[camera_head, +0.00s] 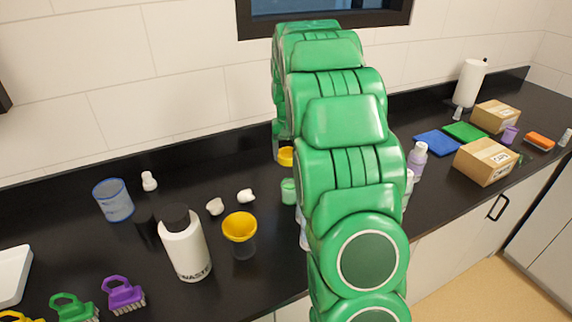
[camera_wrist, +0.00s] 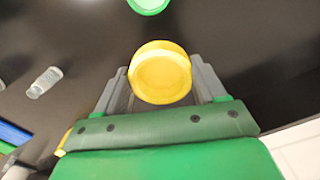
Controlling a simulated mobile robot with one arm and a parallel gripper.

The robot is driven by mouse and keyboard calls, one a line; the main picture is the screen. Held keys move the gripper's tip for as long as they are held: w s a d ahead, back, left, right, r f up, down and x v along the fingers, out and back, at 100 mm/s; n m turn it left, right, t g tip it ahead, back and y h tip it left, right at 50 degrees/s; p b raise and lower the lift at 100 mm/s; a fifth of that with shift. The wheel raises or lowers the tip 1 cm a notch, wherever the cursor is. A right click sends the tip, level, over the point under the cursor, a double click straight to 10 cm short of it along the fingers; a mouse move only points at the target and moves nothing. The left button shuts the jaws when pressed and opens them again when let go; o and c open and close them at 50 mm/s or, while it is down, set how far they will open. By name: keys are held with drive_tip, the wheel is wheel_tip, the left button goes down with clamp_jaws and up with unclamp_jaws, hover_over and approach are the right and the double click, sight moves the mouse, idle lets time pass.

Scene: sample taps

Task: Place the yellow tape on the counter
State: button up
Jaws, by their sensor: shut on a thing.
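The yellow tape (camera_wrist: 160,74) is a round yellow roll between the two grey fingers of my gripper (camera_wrist: 161,80) in the wrist view. My gripper is shut on it. In the head view the tape (camera_head: 286,156) shows as a small yellow patch beside my green arm, near the back of the black counter (camera_head: 240,166). My arm hides most of my gripper there. I cannot tell whether the tape touches the counter.
A green container (camera_head: 289,191) stands close in front of the tape. A yellow funnel (camera_head: 240,228), a white waste bottle (camera_head: 185,248) and a blue-rimmed beaker (camera_head: 113,201) stand at left. Cardboard boxes (camera_head: 486,162) and a purple-white bottle (camera_head: 417,160) stand at right.

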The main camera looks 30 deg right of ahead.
hover_over(286, 172)
drive_tip(key=shift+a+f, duration=0.1)
drive_tip(key=shift+f, duration=4.6)
drive_tip(key=shift+f, duration=0.1)
drive_tip(key=o, duration=1)
